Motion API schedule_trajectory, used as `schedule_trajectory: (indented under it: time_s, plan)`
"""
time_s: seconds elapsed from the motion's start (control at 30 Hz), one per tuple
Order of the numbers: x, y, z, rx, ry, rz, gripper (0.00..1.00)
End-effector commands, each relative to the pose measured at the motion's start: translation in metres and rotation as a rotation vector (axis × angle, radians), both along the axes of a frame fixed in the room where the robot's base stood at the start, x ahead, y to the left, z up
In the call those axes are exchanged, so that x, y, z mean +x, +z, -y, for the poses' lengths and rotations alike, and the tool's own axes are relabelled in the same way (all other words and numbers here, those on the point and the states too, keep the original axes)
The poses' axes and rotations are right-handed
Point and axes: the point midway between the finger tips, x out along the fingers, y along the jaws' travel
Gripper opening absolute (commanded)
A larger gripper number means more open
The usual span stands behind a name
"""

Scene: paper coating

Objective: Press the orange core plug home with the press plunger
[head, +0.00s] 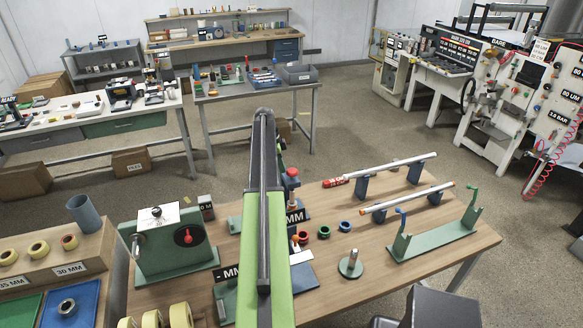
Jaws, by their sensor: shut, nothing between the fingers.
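A red-topped post (292,179), which looks like the press plunger, stands upright on the wooden bench just right of my raised green arm. A small orange piece (295,241) shows beside the arm, close to a red ring; I cannot tell whether it is the core plug or how it is seated. A white tube (412,197) with orange ends lies across dark blue supports. My gripper is not visible; my arm hides the middle of the bench, including part of the press area.
Green (324,232) and blue (345,226) rings and a metal post on a round base (351,264) stand right of my arm. A green stand (435,238) occupies the bench's right side.

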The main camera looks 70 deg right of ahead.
Motion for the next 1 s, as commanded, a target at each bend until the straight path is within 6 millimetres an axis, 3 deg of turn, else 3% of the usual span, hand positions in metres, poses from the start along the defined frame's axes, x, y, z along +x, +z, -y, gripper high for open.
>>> schedule_trajectory:
  time_s: [0.33,0.73,1.0]
  plan:
    - [0.001,0.008,0.0,0.001,0.0,0.002,0.0]
    - [0.015,0.072,-0.007,0.0,-0.001,0.003,0.0]
    - [0.017,0.072,-0.008,0.001,0.0,0.003,0.0]
